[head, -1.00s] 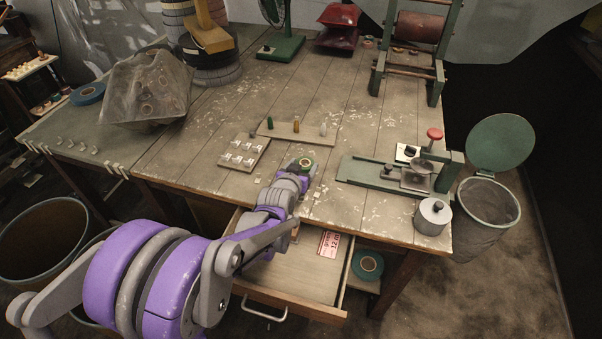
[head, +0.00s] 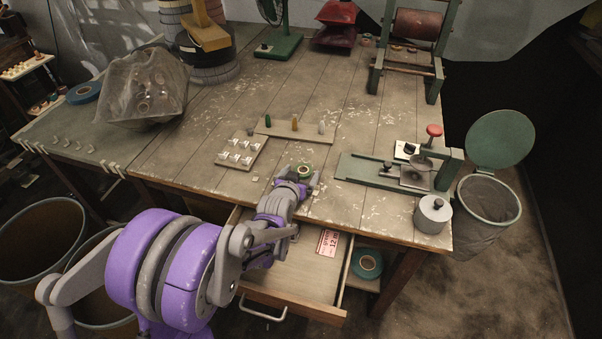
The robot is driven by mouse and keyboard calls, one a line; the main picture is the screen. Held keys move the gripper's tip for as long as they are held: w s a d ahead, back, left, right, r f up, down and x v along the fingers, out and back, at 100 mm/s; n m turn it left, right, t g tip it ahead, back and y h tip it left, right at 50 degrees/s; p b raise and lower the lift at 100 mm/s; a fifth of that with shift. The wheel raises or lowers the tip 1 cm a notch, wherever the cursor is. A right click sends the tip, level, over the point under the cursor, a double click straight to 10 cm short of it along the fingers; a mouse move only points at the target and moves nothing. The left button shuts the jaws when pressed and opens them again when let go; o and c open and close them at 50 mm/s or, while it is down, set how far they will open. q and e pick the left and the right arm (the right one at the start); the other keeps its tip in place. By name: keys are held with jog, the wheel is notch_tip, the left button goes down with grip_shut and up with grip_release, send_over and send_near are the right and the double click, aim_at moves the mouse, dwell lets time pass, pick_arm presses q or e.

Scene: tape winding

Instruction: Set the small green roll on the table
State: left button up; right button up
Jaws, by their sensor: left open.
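The small green roll (head: 304,171) is at the front part of the wooden table (head: 350,205), with its round face and pale centre showing upward. My left gripper (head: 304,178) comes in low over the front edge, and its fingers are open at the roll. The fingers hide part of the roll, so I cannot tell whether its underside touches the table top. My right gripper is not in view.
A board with small white blocks (head: 241,152) and a rack with bottles (head: 294,129) stand behind. A green press (head: 385,175) and metal pot (head: 432,214) stand right. The open drawer (head: 305,275) lies below; a larger teal roll (head: 367,263) is beneath the table.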

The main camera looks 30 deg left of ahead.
pick_arm(q)
jog(key=shift+r, duration=0.25)
jog(key=p+v, duration=0.2)
jog(key=v, duration=1)
jog(key=shift+d+f, duration=0.1)
jog(key=shift+f, duration=0.05)
jog(key=s+d+f+m+g+h, duration=0.1)
jog(key=s+d+g, duration=0.1)
jog(key=s+d, duration=0.2)
jog(key=s+d+f+g+h, duration=0.1)
jog(key=s+d+g, duration=0.2)
jog(key=s, duration=0.6)
jog(key=s+d+f+m+g+h, duration=0.1)
jog(key=s+d+g, duration=0.2)
jog(key=s+d, duration=0.2)
jog(key=shift+s+d+f+m, duration=0.1)
jog(key=shift+s+f+m, duration=0.05)
jog(key=shift+s, duration=0.4)
jog(key=shift+s+d+f+m, duration=0.1)
jog(key=shift+s+m, duration=0.05)
jog(key=shift+s, duration=0.45)
